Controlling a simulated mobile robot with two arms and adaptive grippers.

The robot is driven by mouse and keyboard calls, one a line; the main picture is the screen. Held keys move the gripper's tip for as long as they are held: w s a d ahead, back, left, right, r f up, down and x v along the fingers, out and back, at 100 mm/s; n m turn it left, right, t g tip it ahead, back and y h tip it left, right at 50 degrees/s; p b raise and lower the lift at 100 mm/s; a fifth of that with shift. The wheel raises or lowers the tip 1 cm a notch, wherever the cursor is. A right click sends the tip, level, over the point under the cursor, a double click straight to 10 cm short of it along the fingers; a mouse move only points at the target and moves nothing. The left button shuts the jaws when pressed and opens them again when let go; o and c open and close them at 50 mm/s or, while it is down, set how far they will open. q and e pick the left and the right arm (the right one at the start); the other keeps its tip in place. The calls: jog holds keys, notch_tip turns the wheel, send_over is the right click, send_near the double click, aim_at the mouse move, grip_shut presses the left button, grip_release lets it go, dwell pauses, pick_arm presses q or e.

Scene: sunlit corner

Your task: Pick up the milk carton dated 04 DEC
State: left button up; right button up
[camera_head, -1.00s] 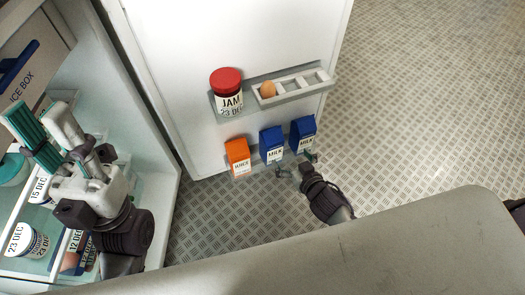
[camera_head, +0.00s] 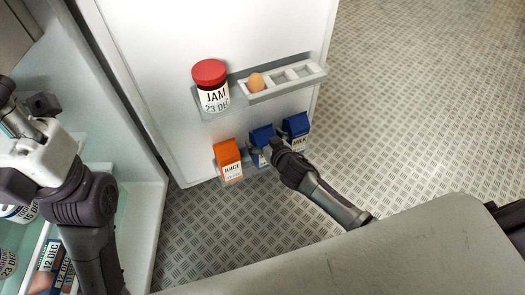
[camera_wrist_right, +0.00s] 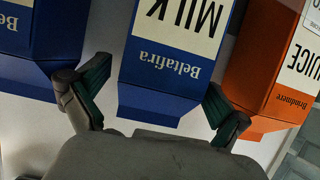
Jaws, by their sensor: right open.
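A blue milk carton (camera_head: 261,135) stands in the middle of the door's lower shelf, partly hidden behind my right gripper (camera_head: 272,150). A second blue milk carton (camera_head: 297,126) stands to its right. In the right wrist view, which is upside down, the middle carton (camera_wrist_right: 165,65) lies between the open green-padded fingers of my right gripper (camera_wrist_right: 157,95), its "MILK" and "Beltafira" print showing. The other milk carton (camera_wrist_right: 45,35) is at the left there. No date on either milk carton is readable. My left arm is at the left edge; its fingertips are out of frame.
An orange juice carton (camera_head: 228,162) stands close beside the middle milk carton, and also shows in the right wrist view (camera_wrist_right: 265,70). Above are a red-lidded jam jar (camera_head: 212,87) and an egg (camera_head: 256,82) in a tray (camera_head: 277,87). The floor right of the door is clear.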

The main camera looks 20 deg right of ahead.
jog(key=shift+w+f, duration=0.2)
jog(key=shift+w, duration=0.3)
jog(key=c, duration=1.9)
jog(key=shift+o, duration=0.2)
jog(key=shift+a+r, duration=0.1)
jog(key=shift+r, duration=0.05)
